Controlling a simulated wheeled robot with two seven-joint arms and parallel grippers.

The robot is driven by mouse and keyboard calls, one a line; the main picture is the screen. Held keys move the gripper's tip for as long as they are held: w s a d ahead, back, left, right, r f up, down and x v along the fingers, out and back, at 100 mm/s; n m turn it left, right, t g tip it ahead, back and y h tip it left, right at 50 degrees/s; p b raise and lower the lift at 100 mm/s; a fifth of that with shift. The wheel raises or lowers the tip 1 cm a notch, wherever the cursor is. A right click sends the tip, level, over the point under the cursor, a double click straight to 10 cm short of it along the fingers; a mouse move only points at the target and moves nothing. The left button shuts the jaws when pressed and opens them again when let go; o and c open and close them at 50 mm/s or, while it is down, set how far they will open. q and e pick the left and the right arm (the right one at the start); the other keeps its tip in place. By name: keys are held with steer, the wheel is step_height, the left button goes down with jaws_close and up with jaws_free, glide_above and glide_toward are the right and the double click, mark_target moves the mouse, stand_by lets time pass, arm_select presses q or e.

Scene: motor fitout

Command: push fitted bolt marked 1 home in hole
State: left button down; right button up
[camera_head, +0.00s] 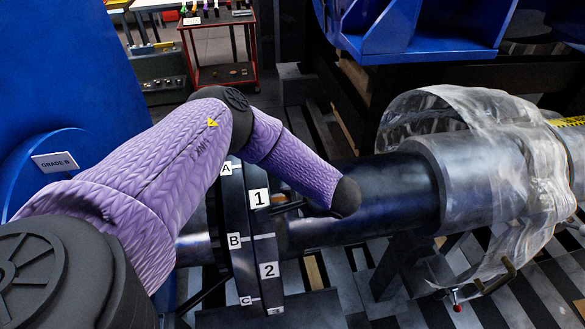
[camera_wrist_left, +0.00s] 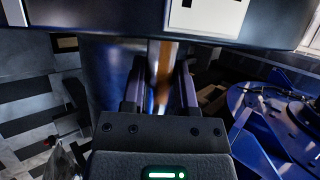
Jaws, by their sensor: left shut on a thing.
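The bolt (camera_wrist_left: 162,62) shows in the left wrist view as a coppery metal shank. It runs up to the dark flange (camera_wrist_left: 130,18), and its far end is hidden there. My left gripper (camera_wrist_left: 160,85) is shut on the bolt, one finger on each side. My right gripper is not in view.
Label 2 (camera_head: 269,270) is lower on the flange. A thick dark shaft (camera_head: 390,200) runs right from it, with a clear crumpled wrap (camera_head: 480,150) around its grey sleeve. A blue housing (camera_head: 415,30) is behind. A red tool cart (camera_head: 220,72) stands at back left.

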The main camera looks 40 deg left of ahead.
arm_select(q)
steer(key=shift+s+a+p, duration=0.8)
steer(key=shift+s+p, duration=0.1)
steer(key=shift+c, duration=1.7)
jaws_free()
steer(key=shift+o, duration=0.2)
steer(key=shift+s, duration=0.1)
steer(key=shift+f, duration=0.1)
steer(key=w+v, duration=0.1)
steer(key=v, duration=0.9)
steer(key=shift+s, duration=0.35)
